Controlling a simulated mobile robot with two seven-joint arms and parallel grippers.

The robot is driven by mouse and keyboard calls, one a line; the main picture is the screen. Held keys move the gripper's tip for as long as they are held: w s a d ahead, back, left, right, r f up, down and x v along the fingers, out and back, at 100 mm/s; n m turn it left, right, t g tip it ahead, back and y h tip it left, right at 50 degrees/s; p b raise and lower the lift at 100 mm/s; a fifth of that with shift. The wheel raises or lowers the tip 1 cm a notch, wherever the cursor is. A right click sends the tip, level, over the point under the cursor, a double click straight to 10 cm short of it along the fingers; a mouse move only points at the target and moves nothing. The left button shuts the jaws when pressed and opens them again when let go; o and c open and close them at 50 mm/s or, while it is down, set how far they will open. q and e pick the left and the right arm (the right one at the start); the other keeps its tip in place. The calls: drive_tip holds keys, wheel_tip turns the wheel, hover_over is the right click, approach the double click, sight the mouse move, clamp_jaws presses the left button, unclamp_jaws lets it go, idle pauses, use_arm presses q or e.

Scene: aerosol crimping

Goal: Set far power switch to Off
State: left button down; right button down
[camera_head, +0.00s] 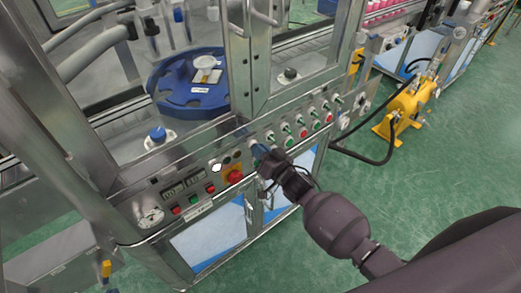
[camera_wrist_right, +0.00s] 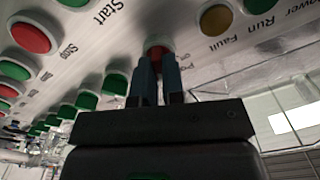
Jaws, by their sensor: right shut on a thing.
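My right gripper (camera_head: 258,150) reaches the sloped control panel (camera_head: 212,166) of the machine in the head view. In the right wrist view its two blue fingers (camera_wrist_right: 158,70) are close together at a round red control (camera_wrist_right: 157,48), one finger on each side, shut on it. The fingers hide part of that control and its label. I cannot read which setting it has. Several small switches with green handles (camera_head: 312,111) run along the panel's upper row to the right; I cannot tell which is the far power switch. My left gripper is not in view.
Beside the gripper, a red emergency button on a yellow base (camera_head: 234,176) sits on the panel. Green and red buttons line the panel, with a yellow one (camera_wrist_right: 215,19) near the fingers. Metal frame posts (camera_head: 237,62) rise behind. Green floor (camera_head: 430,165) is open at right.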

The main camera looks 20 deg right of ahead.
drive_tip(key=n, duration=1)
drive_tip(key=shift+a+n+p, duration=0.2)
drive_tip(key=shift+n+p, duration=0.15)
drive_tip(key=shift+n, duration=0.05)
idle(0.4)
drive_tip(key=c, duration=1.2)
unclamp_jaws()
drive_tip(key=shift+s, duration=0.2)
drive_tip(key=v, duration=1)
drive_tip(key=shift+s+d, duration=0.15)
drive_tip(key=shift+s, duration=0.1)
